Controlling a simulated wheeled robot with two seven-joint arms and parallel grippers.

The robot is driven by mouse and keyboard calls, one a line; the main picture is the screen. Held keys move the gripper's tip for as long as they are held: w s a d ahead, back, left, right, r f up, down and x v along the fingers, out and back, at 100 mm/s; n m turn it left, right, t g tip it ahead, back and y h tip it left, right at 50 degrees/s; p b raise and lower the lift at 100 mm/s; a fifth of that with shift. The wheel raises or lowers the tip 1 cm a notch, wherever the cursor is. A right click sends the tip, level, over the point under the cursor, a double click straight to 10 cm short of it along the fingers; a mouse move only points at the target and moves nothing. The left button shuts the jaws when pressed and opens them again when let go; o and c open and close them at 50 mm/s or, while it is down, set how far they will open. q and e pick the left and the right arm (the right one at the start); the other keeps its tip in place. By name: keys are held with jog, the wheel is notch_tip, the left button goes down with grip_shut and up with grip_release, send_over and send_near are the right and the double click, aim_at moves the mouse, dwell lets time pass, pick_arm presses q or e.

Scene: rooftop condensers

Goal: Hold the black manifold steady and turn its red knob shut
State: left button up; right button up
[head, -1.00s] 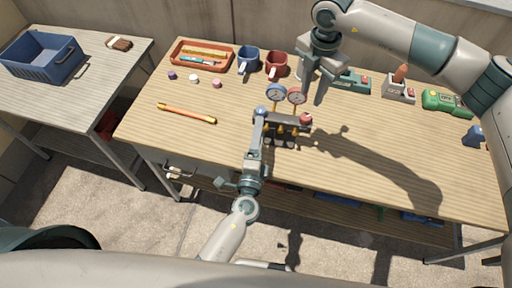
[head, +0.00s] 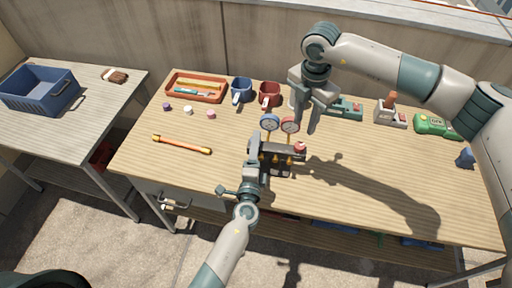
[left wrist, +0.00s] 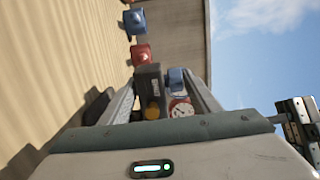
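The black manifold (head: 283,157) stands on the wooden workbench, with two gauges (head: 289,125) on top and yellow fittings along its front. Its red knob (head: 300,147) is at the right end. My left gripper (head: 257,146) is at the manifold's left end and covers that end. In the left wrist view its fingers lie either side of the black manifold (left wrist: 147,80), a red-rimmed gauge (left wrist: 181,108) and a blue part (left wrist: 176,80); they look apart, with no clear grip. My right gripper (head: 306,118) hangs open and empty above and behind the red knob.
An orange rod (head: 182,144) lies left. Several devices, including a green one (head: 435,125), stand right. A side table holds a blue crate (head: 40,90).

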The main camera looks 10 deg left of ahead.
pick_arm(q)
grip_shut()
pick_arm(e)
jog(key=o, duration=0.4)
pick_arm(q)
jog(key=shift+f, duration=0.1)
pick_arm(e)
notch_tip(320, 180, up, 2)
jog(key=m, duration=2.6)
jog(key=shift+r, duration=0.1)
